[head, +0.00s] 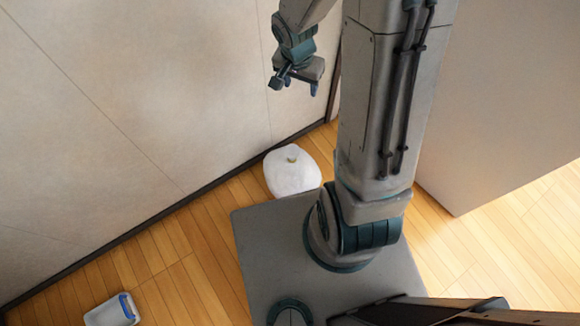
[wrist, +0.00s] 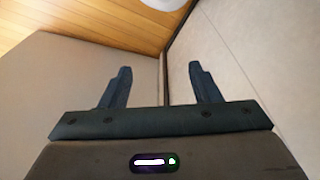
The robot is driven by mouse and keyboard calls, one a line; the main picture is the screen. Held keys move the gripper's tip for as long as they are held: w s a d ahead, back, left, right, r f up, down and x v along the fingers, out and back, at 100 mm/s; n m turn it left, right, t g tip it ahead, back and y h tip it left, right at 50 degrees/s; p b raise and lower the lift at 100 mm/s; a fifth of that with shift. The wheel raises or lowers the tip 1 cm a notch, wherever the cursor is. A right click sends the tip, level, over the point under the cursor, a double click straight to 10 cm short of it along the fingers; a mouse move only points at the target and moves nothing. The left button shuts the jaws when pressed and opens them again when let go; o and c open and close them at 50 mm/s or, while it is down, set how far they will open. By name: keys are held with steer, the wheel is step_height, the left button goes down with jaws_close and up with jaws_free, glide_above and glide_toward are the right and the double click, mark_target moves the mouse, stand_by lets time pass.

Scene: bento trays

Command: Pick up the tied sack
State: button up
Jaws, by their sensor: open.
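The tied sack (head: 291,171) is white and rounded with a small yellowish tie on top. It sits on the wooden floor close to the wall, beside the front edge of my base in the head view. A white piece of it, cut off by the top edge, shows in the wrist view (wrist: 164,4). My gripper (head: 297,88) is open and empty, in the air near the wall. It is apart from the sack, above it in the head picture. Both fingers (wrist: 162,85) show spread in the wrist view with nothing between them.
A pale wall (head: 130,110) with a dark baseboard runs along the left, close to the sack. A white and blue package (head: 113,311) lies on the floor at lower left. A pale panel (head: 500,110) stands at right. The floor (head: 190,270) between package and base is clear.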

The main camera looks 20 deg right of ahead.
mark_target(290, 153)
steer(key=a+f+m+b, duration=0.1)
steer(key=f+b, duration=0.4)
steer(key=f, duration=0.7)
steer(key=f+m+g+y+b, duration=0.1)
steer(key=f+b, duration=0.3)
steer(key=f, duration=0.8)
steer(key=a+f+m+b, duration=0.1)
steer(key=f+b, duration=0.4)
steer(key=f, duration=0.6)
steer(key=shift+w+a+f+m+b, duration=0.2)
steer(key=shift+a+f+m+b, duration=0.1)
steer(key=shift+f+m+b, duration=0.15)
steer(key=shift+d+f+b, duration=0.15)
steer(key=shift+f+b, duration=0.35)
steer(key=shift+f, duration=0.5)
steer(key=shift+d+f+b, duration=0.2)
steer(key=shift+f+b, duration=0.25)
steer(key=shift+f, duration=0.6)
steer(key=shift+d+f+b, duration=0.15)
steer(key=shift+f+b, duration=0.35)
steer(key=shift+f, duration=0.5)
steer(key=shift+r, duration=0.1)
jaws_close()
